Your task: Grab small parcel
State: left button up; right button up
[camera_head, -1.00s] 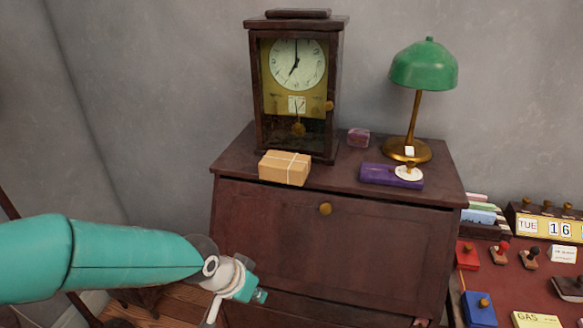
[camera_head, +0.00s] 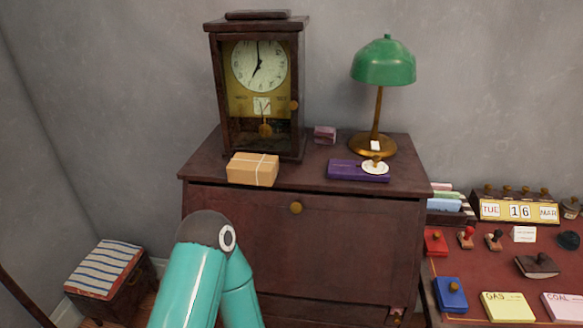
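The small parcel (camera_head: 253,170) is a tan box tied with light string. It sits on the front left of the dark wooden cabinet top (camera_head: 300,175), in front of the clock. My teal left arm comes up from the bottom of the view, with its bent joint below the parcel and in front of the cabinet. The arm is apart from the parcel in the picture. My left gripper is out of view. My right arm and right gripper are not in view.
Behind the parcel stands a tall clock (camera_head: 262,95). A green lamp (camera_head: 382,75), a purple case (camera_head: 345,171) and a small pinkish block (camera_head: 325,135) are to the right. A stamp desk (camera_head: 470,264) is at the right, a striped stool (camera_head: 104,268) at lower left.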

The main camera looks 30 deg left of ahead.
aim_at(256, 169)
jog(key=z, duration=0.55)
jog(key=k, duration=1.7)
jog(key=u, duration=0.75)
jog(key=i, duration=1)
jog(key=z, duration=0.05)
